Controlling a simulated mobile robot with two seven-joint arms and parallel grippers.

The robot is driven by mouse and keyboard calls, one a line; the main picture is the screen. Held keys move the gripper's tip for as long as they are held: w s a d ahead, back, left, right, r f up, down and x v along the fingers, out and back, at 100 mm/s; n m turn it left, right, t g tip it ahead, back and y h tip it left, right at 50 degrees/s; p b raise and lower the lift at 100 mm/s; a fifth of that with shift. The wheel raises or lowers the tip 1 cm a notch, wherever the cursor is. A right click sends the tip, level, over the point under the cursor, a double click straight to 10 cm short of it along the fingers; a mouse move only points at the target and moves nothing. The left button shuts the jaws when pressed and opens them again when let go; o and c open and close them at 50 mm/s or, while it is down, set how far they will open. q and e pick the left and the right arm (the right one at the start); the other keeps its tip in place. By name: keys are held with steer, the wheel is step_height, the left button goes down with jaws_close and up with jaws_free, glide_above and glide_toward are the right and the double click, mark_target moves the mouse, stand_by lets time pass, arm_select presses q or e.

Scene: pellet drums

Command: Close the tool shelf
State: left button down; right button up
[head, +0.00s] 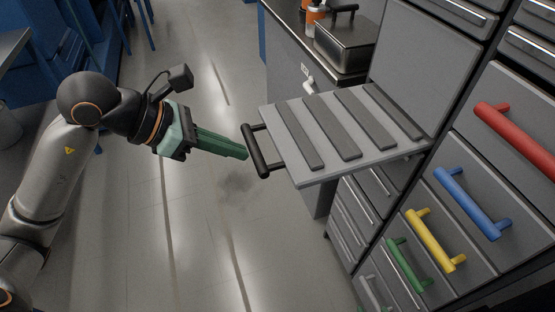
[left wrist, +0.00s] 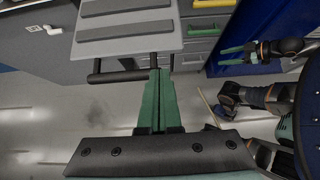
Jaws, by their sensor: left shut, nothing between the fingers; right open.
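The tool shelf (head: 312,134) is a flat grey panel with several dark strips, sticking out level from the grey cabinet. Its black bar handle (head: 255,153) is on the outer edge, facing my left gripper (head: 242,152). That gripper is shut and empty, its green fingertips just beside the handle. In the left wrist view the shelf (left wrist: 130,47) is at the top and the handle (left wrist: 115,77) runs to the fingertips; I cannot tell whether they touch. My right gripper (left wrist: 233,56) shows only in the left wrist view, open and away from the shelf.
Drawers with red (head: 517,140), blue (head: 470,203), yellow (head: 435,240) and green (head: 407,265) handles are shut at the right. A dark box (head: 345,45) and an orange bottle (head: 314,20) stand on the counter behind. The floor (head: 205,240) at left is clear.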

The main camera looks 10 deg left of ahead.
mark_target(287, 167)
arm_select(q)
steer(key=x, duration=0.9)
steer(key=shift+f+p, duration=0.1)
steer(key=shift+p, duration=0.25)
arm_select(e)
steer(key=shift+a+r, duration=0.1)
steer(key=shift+r, duration=0.3)
arm_select(q)
steer(key=shift+w+d, duration=0.1)
